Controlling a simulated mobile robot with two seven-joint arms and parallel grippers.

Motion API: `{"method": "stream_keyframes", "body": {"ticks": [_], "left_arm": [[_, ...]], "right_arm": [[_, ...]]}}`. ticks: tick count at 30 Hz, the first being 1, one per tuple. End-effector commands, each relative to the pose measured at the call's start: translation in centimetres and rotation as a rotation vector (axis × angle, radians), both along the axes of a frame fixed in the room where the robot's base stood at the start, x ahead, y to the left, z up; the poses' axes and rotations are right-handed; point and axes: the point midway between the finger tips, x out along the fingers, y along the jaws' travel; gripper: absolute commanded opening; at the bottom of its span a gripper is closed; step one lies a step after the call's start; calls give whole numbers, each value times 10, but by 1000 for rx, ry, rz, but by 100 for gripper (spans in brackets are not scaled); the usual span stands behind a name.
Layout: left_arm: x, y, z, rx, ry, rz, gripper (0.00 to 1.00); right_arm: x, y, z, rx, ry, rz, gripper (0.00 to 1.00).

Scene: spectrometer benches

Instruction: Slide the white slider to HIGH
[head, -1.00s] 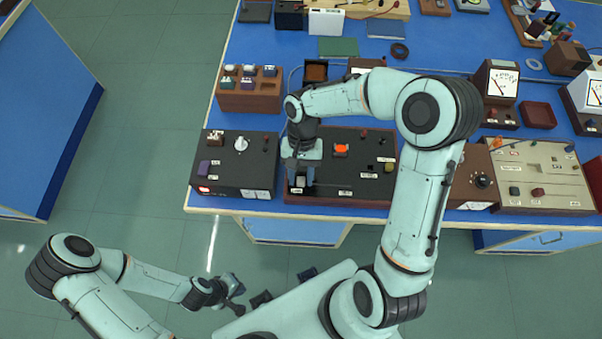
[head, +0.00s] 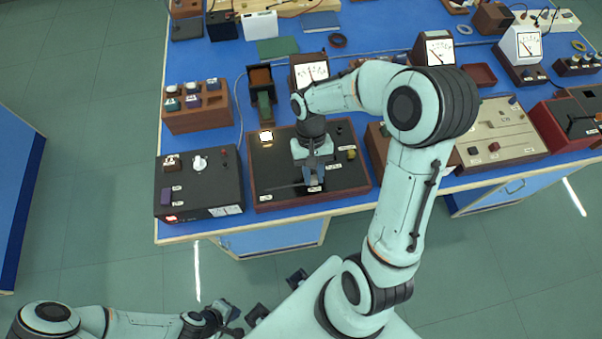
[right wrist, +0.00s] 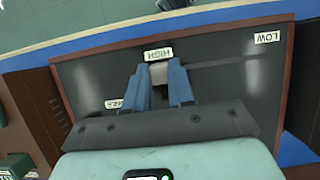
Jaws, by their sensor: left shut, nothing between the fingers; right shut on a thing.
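The white slider (right wrist: 158,73) sits in a long dark slot on a black panel (head: 268,174) with a wooden rim. In the right wrist view it is right beside the HIGH label (right wrist: 158,55), at that end of the slot. The LOW label (right wrist: 266,37) is at the far other end. My right gripper (head: 314,184) reaches down over the panel's front part. Its blue fingers (right wrist: 160,84) are shut on the slider from both sides. In the head view the gripper mostly hides the slider. My left gripper (head: 232,314) is shut and empty, low in front of the bench.
A black box with a white knob (head: 199,162) stands left of the panel. A meter (head: 310,72) stands behind. A beige panel (head: 497,136) is further right.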

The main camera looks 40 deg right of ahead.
Motion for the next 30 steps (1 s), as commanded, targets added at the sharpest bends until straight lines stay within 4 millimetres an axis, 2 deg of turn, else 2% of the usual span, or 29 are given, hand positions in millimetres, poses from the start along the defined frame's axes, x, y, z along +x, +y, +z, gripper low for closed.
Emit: {"method": "stream_keyframes", "body": {"ticks": [6, 7, 9, 20, 23, 30], "left_arm": [[0, 0, 0, 0, 0, 0, 0], [0, 0, 0, 0, 0, 0, 0], [0, 0, 0, 0, 0, 0, 0], [1, 0, 1, 0, -1, 0, 0], [2, 0, 3, 0, -2, 0, 0], [9, 0, 13, 0, -10, 0, 0]], "right_arm": [[-2, -4, 0, -7, 7, 1, 0], [-2, -4, 0, -7, 7, 1, 30], [-2, -4, 0, -7, 7, 0, 49], [1, -3, 4, -5, 3, 0, 49], [5, -6, 15, -6, 0, 0, 49], [23, -16, 65, -6, -2, 0, 49]]}}
